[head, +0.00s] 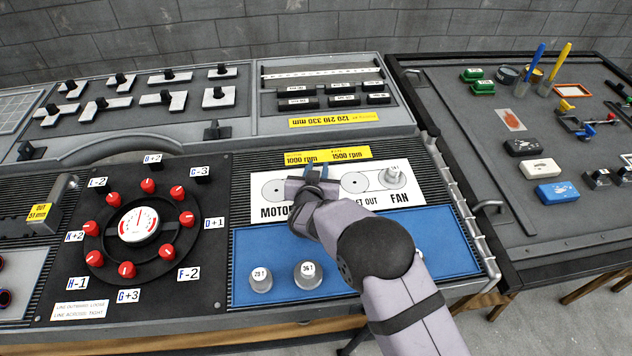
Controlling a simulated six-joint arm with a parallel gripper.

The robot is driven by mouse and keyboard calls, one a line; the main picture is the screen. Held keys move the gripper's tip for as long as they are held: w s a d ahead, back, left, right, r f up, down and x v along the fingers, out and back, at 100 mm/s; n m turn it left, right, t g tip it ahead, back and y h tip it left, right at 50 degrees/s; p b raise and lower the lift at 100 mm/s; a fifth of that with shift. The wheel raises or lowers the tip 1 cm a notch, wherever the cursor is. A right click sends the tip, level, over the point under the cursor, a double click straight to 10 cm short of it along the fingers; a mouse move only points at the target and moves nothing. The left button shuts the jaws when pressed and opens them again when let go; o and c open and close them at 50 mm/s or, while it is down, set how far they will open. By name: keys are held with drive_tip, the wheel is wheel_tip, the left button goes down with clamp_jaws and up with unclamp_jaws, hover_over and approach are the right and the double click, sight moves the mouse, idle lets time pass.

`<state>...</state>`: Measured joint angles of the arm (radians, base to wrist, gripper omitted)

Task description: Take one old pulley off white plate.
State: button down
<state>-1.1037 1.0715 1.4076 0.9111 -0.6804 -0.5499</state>
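The white plate (258,160) lies at the back of the bench's right half, with printed circles and the words MOTOR and FAN; other lettering is partly covered by my arm. A grey pulley (393,178) with a white label sits on it at the right, above FAN. The printed circles at the left and right of my gripper look bare. My gripper (317,169) is over the middle of the plate, left of that pulley and apart from it. Its two blue fingertips show, but what lies beneath or between them is hidden.
A dial panel (140,228) with red knobs lies left. A yellow rpm label (328,156) lies behind the plate.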

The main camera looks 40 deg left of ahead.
drive_tip(key=shift+s+d+f, duration=0.1)
drive_tip(key=shift+f, duration=0.25)
